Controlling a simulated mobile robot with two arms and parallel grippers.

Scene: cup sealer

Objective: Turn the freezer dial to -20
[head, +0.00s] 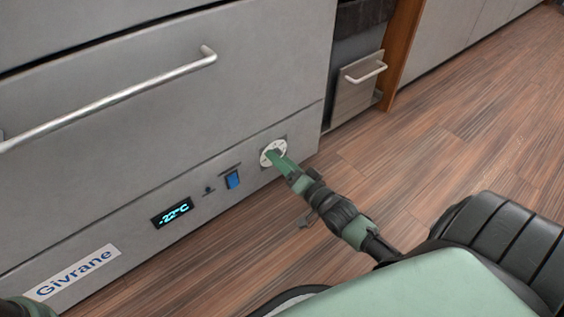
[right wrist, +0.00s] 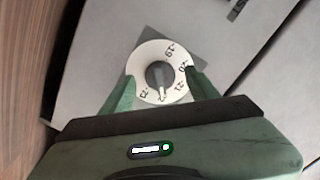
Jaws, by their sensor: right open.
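The freezer dial (head: 272,144) is a round white plate low on the grey freezer front. In the right wrist view the dial (right wrist: 146,56) shows the marks -19, -20, -21 and -23 around a grey knob (right wrist: 158,73). The knob's pale pointer is aimed down, between -21 and -23. The display (head: 173,213) reads -22°C. My right gripper (head: 275,157) is at the dial; in the right wrist view its open fingers (right wrist: 160,87) stand on either side of the knob, with gaps between. Whether the fingertips touch the dial plate is unclear. My left gripper is not visible.
A blue switch (head: 232,180) sits between the display and the dial. A long drawer handle (head: 120,95) runs above. A smaller handled panel (head: 362,78) is to the right. The wooden floor (head: 470,130) to the right is clear.

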